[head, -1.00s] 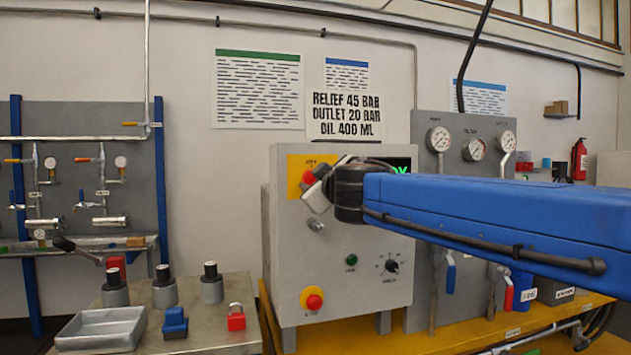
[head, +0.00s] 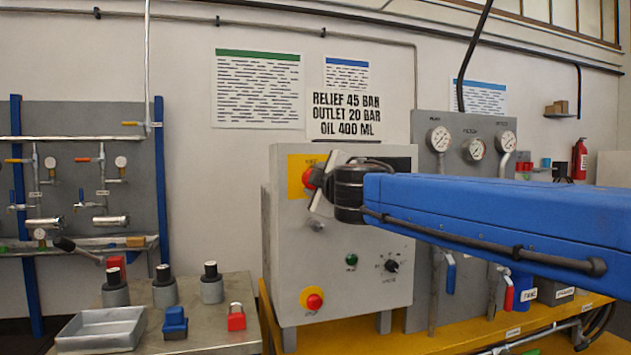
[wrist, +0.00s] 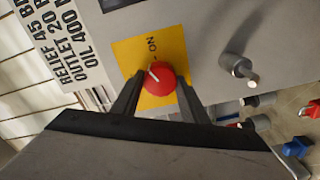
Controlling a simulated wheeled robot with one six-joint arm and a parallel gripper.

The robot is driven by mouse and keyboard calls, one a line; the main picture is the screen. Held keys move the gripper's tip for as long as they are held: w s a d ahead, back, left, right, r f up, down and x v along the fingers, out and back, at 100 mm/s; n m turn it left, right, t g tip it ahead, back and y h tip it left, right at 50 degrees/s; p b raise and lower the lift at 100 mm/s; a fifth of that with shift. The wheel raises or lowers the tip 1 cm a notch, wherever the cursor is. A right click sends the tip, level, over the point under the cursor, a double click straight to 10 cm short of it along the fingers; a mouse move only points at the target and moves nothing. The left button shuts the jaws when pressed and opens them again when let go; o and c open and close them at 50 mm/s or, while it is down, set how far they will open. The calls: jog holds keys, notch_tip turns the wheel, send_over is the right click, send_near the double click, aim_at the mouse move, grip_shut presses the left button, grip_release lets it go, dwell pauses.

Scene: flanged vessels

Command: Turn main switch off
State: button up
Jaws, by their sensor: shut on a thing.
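The main switch is a red knob (head: 307,178) on a yellow plate (head: 294,187), at the upper left of the grey control box (head: 290,245). My gripper (head: 316,185) is at the knob, in front of the box, and hides part of the plate. In the wrist view the two dark fingers (wrist: 157,86) are shut on the sides of the red knob (wrist: 160,77). A white mark on the knob points to the upper left, turned away from the ON label (wrist: 152,45). The box's dark display (head: 402,164) shows no lit text and is partly hidden by my arm.
A metal key-like peg (head: 316,226) sticks out just below the gripper. A green button (head: 351,260), a selector dial (head: 392,265) and a red stop button (head: 314,302) sit lower. Gauges (head: 473,149) stand right; a padlock (head: 236,318) lies on the left bench.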

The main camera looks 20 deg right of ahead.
jog(key=n, duration=0.6)
jog(key=shift+f+n, duration=0.15)
jog(key=shift+n, duration=0.15)
jog(key=n, duration=0.6)
jog(key=shift+f, duration=0.1)
dwell(0.3)
jog(key=o, duration=1.1)
jog(key=shift+c, duration=0.2)
jog(key=s, duration=1.7)
jog(key=shift+s, duration=0.25)
